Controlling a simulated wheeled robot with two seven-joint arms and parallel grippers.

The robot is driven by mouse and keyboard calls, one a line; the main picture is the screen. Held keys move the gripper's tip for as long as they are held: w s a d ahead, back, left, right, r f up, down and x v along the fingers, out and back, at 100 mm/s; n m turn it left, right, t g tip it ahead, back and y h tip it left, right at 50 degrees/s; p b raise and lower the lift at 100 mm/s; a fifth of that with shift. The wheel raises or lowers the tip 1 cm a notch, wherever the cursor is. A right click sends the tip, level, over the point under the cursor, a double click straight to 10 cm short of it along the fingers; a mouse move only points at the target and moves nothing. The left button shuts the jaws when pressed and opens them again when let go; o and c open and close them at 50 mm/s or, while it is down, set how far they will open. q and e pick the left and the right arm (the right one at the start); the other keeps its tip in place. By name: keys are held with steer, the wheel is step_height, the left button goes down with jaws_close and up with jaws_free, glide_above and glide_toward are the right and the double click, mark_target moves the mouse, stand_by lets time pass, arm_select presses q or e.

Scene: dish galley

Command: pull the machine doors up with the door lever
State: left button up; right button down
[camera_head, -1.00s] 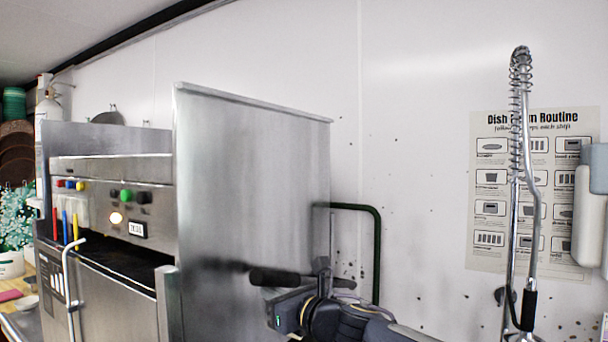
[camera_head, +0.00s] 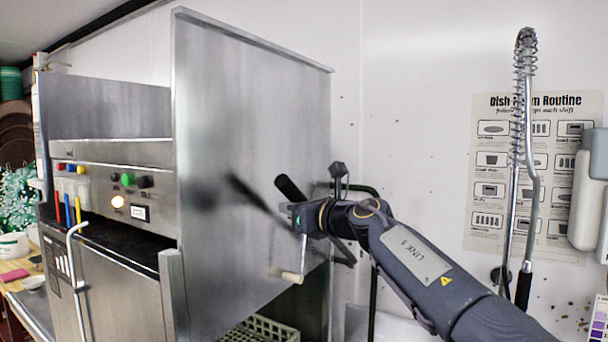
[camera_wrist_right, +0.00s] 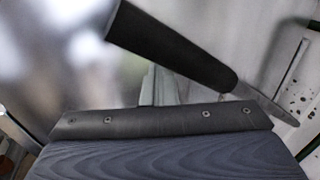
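The dish machine's tall steel side panel (camera_head: 250,120) stands raised, with an opening below its lower edge. A black bar-shaped grip (camera_head: 290,188), which looks like the door lever's handle, slants in front of the panel. My right gripper (camera_head: 303,215) is right at this grip, beside the panel. In the right wrist view the black grip (camera_wrist_right: 185,55) crosses the upper middle, close in front of the gripper's dark bolted edge. My fingertips cannot be made out, so I cannot see whether they close around it. My left gripper is out of view.
A green dish rack (camera_head: 262,330) shows under the panel. A thin rod with a cream handle (camera_head: 287,275) hangs below my right gripper. A dark green pipe (camera_head: 373,290) stands behind my right arm. A spray hose (camera_head: 525,130) is at the right by the wall poster (camera_head: 490,150).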

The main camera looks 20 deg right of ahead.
steer(key=shift+w+d+r, duration=0.3)
steer(key=shift+d+r, duration=0.05)
steer(key=shift+r, duration=0.2)
steer(key=s+d+f, duration=0.2)
steer(key=s+d, duration=0.1)
steer(key=s, duration=0.6)
steer(key=shift+s+d+f+b, duration=0.2)
steer(key=shift+d+b, duration=0.1)
steer(key=shift+b, duration=0.1)
stand_by(0.6)
